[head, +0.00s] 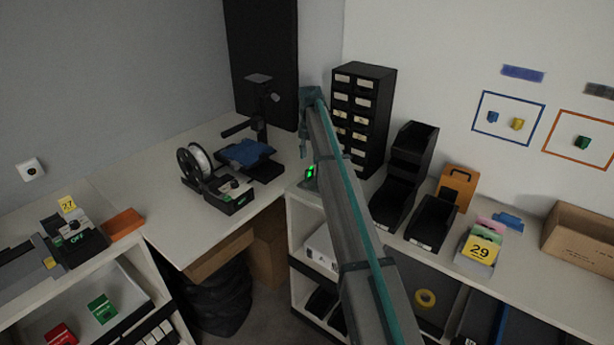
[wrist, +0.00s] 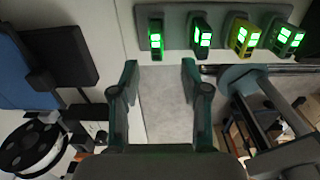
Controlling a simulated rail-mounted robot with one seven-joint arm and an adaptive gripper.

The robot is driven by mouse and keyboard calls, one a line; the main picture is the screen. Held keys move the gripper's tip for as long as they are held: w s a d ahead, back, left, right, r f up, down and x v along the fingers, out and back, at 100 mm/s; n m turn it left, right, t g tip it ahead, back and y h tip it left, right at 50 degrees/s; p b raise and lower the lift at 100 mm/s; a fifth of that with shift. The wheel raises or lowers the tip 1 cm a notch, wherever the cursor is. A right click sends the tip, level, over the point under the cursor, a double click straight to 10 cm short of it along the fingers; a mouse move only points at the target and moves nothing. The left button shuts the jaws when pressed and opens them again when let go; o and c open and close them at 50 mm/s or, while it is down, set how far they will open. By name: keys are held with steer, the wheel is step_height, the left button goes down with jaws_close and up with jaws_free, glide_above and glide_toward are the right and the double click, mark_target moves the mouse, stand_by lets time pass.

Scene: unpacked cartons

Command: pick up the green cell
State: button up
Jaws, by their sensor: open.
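My gripper (wrist: 160,64) is open in the wrist view, with nothing between its fingers. Beyond the fingertips, several upright cells with bright green lit faces stand in a row on a grey-green holder (wrist: 178,28). A dark narrow cell (wrist: 156,48) is nearest to the line between the fingers. To its right are a dark green cell (wrist: 201,52), a yellow cell (wrist: 236,48) and another green-looking cell (wrist: 279,50). The lit faces make body colours hard to tell. In the head view, a green-lit cell (head: 311,171) shows left of my arm; the others are hidden.
Bare white worktop (wrist: 60,12) shows in the wrist view.

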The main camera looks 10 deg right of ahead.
mark_target(309, 169)
steer(key=shift+w+f+p, duration=0.15)
steer(key=shift+f+p, duration=0.65)
steer(key=shift+f, duration=1.3)
steer(key=shift+w+f+p, duration=0.15)
steer(key=shift+f+p, duration=0.65)
steer(key=shift+f, duration=1.25)
jaws_close()
